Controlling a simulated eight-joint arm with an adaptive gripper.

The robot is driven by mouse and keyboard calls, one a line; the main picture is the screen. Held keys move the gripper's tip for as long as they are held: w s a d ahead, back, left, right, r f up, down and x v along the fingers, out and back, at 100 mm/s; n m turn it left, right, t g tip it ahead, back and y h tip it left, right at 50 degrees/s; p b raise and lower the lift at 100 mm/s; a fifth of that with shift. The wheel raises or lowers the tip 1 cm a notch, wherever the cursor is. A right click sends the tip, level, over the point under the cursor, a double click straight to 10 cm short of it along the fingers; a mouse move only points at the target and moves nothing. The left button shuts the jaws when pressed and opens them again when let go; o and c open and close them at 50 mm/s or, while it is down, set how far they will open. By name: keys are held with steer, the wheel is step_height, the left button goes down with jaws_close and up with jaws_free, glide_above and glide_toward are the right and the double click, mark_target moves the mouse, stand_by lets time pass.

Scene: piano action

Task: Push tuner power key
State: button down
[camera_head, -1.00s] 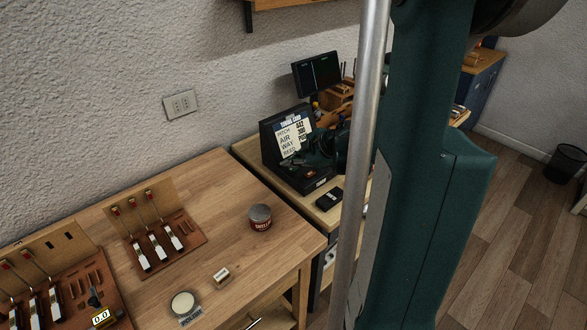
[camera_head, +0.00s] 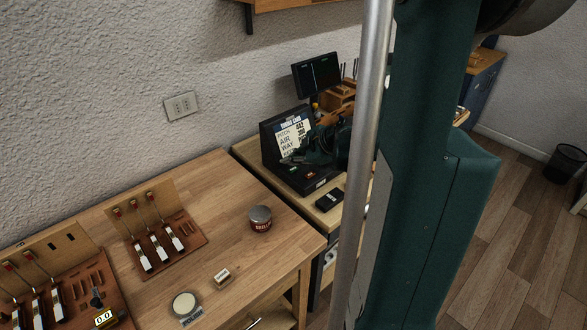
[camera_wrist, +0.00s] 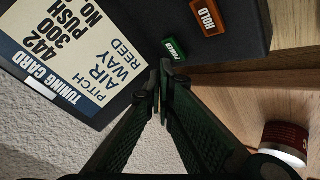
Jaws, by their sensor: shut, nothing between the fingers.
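The tuner (camera_head: 268,146) is a black box with a sloped face and a white and blue tuning card (camera_head: 287,136), on the farther bench. In the wrist view, its small green POWER key (camera_wrist: 174,50) lies just beyond my fingertips. The orange HOLD key (camera_wrist: 208,17) is up and right of it. My gripper (camera_wrist: 164,72) is shut and empty, its tips close to the POWER key and beside the card's edge. I cannot tell whether the tips touch the key. In the head view my gripper (camera_head: 301,157) is over the tuner's front and hides part of the card.
A dark monitor (camera_head: 317,75) and a wooden rack (camera_head: 338,103) stand behind the tuner. A small black device (camera_head: 329,199) lies in front of it. A tin (camera_head: 260,219) and boards with piano parts (camera_head: 157,243) are on the nearer bench. The wall is close behind.

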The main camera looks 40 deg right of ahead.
mark_target(291, 171)
step_height(291, 171, up, 5)
steer(key=p, duration=0.3)
steer(key=shift+r, duration=0.1)
stand_by(3.7)
